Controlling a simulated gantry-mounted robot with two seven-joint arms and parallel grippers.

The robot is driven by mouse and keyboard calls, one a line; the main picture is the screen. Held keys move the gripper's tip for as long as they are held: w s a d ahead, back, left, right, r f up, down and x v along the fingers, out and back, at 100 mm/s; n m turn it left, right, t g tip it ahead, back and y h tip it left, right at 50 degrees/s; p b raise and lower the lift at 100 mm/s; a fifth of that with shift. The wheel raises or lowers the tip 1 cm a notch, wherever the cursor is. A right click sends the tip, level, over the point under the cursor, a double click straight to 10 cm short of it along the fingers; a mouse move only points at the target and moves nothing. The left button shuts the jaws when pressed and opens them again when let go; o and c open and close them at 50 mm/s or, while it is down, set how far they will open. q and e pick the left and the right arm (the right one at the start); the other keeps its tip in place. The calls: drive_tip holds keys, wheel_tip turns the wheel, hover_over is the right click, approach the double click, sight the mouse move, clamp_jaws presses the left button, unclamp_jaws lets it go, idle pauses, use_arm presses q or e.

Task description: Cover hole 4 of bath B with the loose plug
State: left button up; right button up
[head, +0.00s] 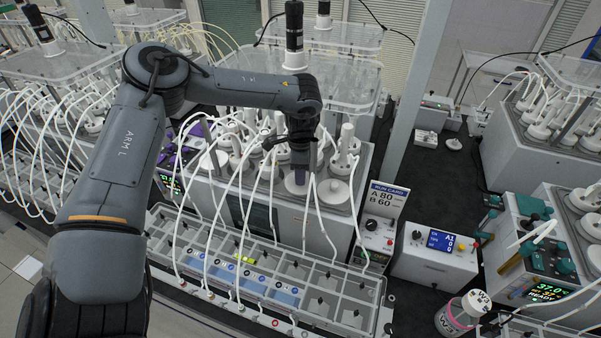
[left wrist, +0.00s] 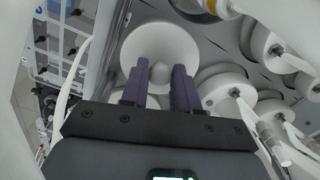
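My left gripper (head: 300,180) points down over the front part of the white-lidded bath in the middle of the head view. In the left wrist view its two purple fingers (left wrist: 160,88) stand on either side of the round knob of a white disc-shaped plug (left wrist: 160,42). A narrow gap seems to show beside the knob, so the fingers look open around it. The plug's disc also shows just below the fingers in the head view (head: 294,188). Another white disc (head: 334,192) lies to its right. Hole numbers cannot be read, and no open hole shows clearly. My right gripper is not in view.
Several white-capped vessels with tubes (head: 343,150) crowd the bath behind and beside the gripper. White tubes loop down to a compartment rack (head: 340,290) in front. A run card (head: 386,200) and a control box (head: 436,262) stand to the right.

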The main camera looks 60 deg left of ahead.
use_arm(q)
drive_tip(key=o, duration=0.4)
drive_tip(key=shift+r, duration=0.15)
wheel_tip(320, 180, up, 11)
drive_tip(key=shift+f+b, duration=0.2)
drive_tip(key=shift+b, duration=0.3)
idle(0.4)
